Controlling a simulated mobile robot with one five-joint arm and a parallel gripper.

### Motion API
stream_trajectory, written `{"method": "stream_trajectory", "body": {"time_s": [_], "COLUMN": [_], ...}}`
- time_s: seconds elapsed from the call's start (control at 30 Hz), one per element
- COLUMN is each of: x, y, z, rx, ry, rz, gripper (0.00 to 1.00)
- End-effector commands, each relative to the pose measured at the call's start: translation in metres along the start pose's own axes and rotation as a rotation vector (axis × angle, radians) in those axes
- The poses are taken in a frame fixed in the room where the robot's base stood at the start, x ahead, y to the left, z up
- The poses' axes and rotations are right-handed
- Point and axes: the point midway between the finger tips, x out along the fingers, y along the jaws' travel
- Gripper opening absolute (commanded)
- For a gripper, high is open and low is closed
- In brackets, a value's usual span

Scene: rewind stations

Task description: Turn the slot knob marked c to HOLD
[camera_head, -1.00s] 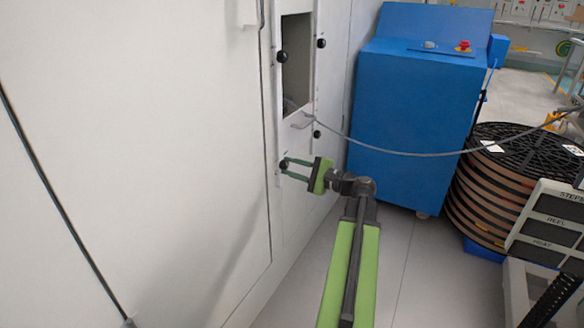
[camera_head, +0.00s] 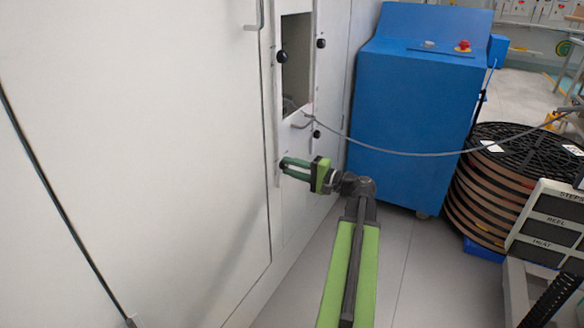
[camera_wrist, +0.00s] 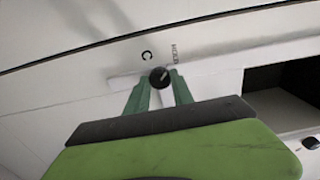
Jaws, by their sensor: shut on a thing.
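The slot knob marked c (camera_wrist: 159,77) is a small round black knob on the pale panel, with a faint light mark toward its upper right. A printed "C" (camera_wrist: 147,55) stands above it on the left, and the word HOLD (camera_wrist: 174,53) stands above it on the right. My gripper (camera_wrist: 160,84) is shut on this knob, one green finger on each side of it. In the head view, my gripper (camera_head: 284,165) is at the low knob on the cabinet front, and its fingers largely cover the knob.
Other black knobs (camera_head: 282,57) (camera_head: 320,43) (camera_head: 317,134) sit around the cabinet opening (camera_head: 297,65). A grey cable (camera_head: 400,152) runs from a hook across the blue cabinet (camera_head: 410,105) toward the reel stack (camera_head: 490,195). Grey floor lies clear below.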

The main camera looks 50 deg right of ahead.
Motion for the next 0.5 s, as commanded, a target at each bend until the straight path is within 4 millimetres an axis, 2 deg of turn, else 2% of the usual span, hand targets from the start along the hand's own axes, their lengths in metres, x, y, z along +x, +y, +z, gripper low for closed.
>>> {"method": "stream_trajectory", "body": {"time_s": [0.3,0.33,0.5], "x": [-0.0007,-0.0007,-0.0004], "y": [0.0004,0.0004,0.0003], "z": [-0.0005,-0.0005,-0.0002], "rx": [-0.002,-0.002,-0.001], "ry": [0.002,0.002,0.001], "rz": [0.001,0.001,0.001], "gripper": [0.0,0.31,0.5]}}
